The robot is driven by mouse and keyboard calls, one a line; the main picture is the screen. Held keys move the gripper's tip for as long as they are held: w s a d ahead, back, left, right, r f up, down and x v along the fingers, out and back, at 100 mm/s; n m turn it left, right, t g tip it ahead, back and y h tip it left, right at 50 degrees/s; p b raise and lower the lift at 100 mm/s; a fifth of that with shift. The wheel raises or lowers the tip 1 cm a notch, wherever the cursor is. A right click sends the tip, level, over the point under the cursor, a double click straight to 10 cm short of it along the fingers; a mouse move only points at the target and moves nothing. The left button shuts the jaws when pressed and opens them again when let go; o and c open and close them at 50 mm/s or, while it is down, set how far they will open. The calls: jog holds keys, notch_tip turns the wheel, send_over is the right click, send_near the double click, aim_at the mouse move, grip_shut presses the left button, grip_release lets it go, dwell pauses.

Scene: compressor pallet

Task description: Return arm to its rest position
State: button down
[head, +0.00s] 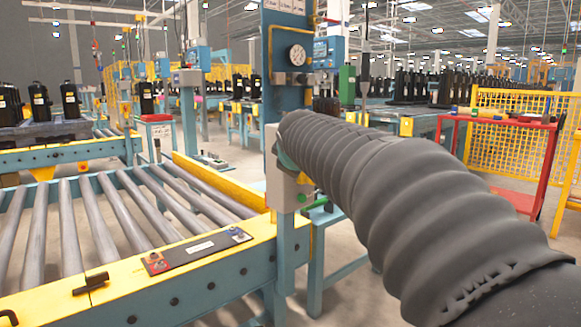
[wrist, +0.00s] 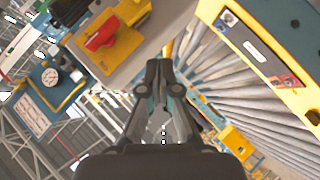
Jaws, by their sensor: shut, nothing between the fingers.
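My gripper (wrist: 163,68) shows in the wrist view with its fingers together and nothing between them. Whether the fingertips touch the box cannot be told. In the head view my arm, in a ribbed dark sleeve, reaches from the lower right to the box (head: 287,190) on the blue post and hides my gripper and much of the box face.
A roller conveyor (head: 105,215) with a yellow-topped blue frame lies at left, with a dark panel (head: 197,249) on its rail. A pressure gauge (head: 297,55) is on the post above the box. A red cart (head: 500,125) and yellow fence (head: 535,150) stand at right.

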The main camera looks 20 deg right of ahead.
dwell(0.3)
jog(key=s+a+f+m+g+y+p, duration=0.15)
jog(key=s+f+m+g, duration=0.35)
jog(key=s+f, duration=0.7)
jog(key=s+a+f+m+p, duration=0.1)
jog(key=s+p, duration=0.1)
jog(key=s, duration=0.5)
jog(key=s+a+f+m+y+p, duration=0.1)
jog(key=s+a+f+p, duration=0.1)
jog(key=s, duration=0.5)
jog(key=s+a+f+m+g+p, duration=0.1)
jog(key=s+a+p, duration=0.1)
jog(key=s, duration=0.6)
jog(key=shift+f+m+p, duration=0.3)
jog(key=shift+p, duration=0.05)
jog(key=shift+s+d, duration=0.1)
jog(key=shift+d, duration=0.05)
